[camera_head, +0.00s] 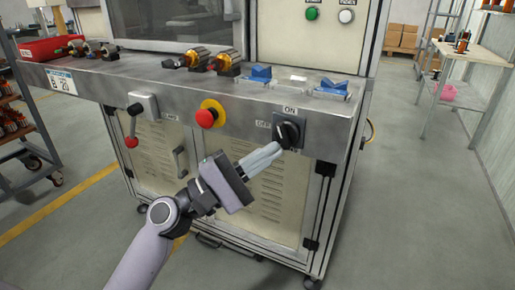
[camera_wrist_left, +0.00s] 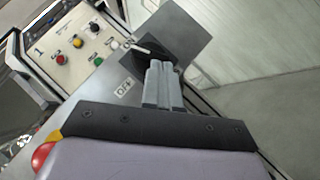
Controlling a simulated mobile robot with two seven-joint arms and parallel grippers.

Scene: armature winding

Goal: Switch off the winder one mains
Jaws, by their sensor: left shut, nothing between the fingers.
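The winder's mains switch is a black rotary knob (camera_head: 289,131) on a dark square plate on the front edge of the machine. An ON label (camera_head: 290,111) is above it and an OFF label (camera_head: 263,125) to its left. I cannot tell surely which label the knob's pale pointer meets. My left gripper (camera_head: 279,149) is shut and empty, its fingertips at the knob's lower left. In the left wrist view the gripper (camera_wrist_left: 160,68) overlaps the dark switch plate (camera_wrist_left: 178,33); contact with the knob is unclear.
A red emergency stop (camera_head: 206,118) on a yellow base and a red-knobbed lever (camera_head: 132,140) are left of the switch. Copper armatures (camera_head: 225,64) and blue blocks (camera_head: 261,73) sit on the ledge above. A button panel (camera_wrist_left: 75,38) shows in the wrist view.

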